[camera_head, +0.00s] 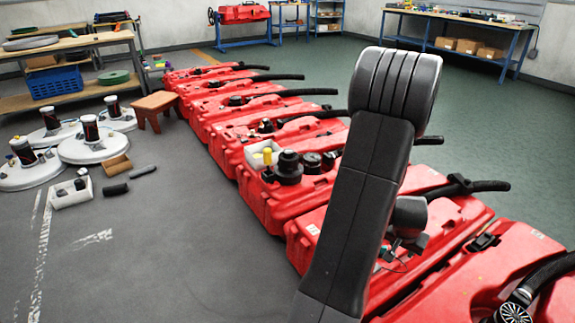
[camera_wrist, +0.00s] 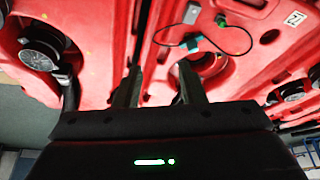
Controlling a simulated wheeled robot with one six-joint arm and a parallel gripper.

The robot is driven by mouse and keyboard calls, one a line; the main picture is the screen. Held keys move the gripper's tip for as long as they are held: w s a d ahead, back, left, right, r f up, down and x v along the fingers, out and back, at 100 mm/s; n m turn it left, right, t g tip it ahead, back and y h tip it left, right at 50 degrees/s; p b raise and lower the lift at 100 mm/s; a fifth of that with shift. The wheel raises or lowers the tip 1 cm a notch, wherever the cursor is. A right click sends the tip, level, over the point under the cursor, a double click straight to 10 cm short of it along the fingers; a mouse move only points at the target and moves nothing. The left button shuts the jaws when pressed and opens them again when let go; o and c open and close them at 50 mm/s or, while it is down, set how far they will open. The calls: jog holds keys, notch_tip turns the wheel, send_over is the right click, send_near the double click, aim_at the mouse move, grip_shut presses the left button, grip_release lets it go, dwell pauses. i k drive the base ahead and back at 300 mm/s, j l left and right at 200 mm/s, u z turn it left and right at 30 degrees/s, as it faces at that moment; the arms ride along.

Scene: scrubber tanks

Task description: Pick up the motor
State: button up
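A black cylindrical part that looks like a motor (camera_head: 289,167) stands upright on a red tank (camera_head: 262,203) in the head view, beside a white box. Other motor-like cylinders, dark with reddish bands, stand on white round discs (camera_head: 92,148) on the floor at left. I cannot tell which one is meant. My gripper (camera_wrist: 158,68) shows in the wrist view with its two fingers apart and nothing between them. It points at a red tank surface (camera_wrist: 120,30) with a looped black cable and a green-blue connector (camera_wrist: 190,44). In the head view my arm hides part of the tanks.
Red tanks with black hoses stand in a long row. A white tray of small parts (camera_head: 72,192), a dark cylinder (camera_head: 115,189) and a brown stool (camera_head: 155,104) are on the floor at left. A workbench (camera_head: 470,22) stands at the back.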

aim_at(289, 170)
jog(key=i+j, duration=0.7)
jog(key=i+j+z, duration=0.1)
jog(key=i+j, duration=0.6)
jog(key=j, duration=0.15)
jog(key=i+j, duration=0.65)
jog(key=j, duration=0.15)
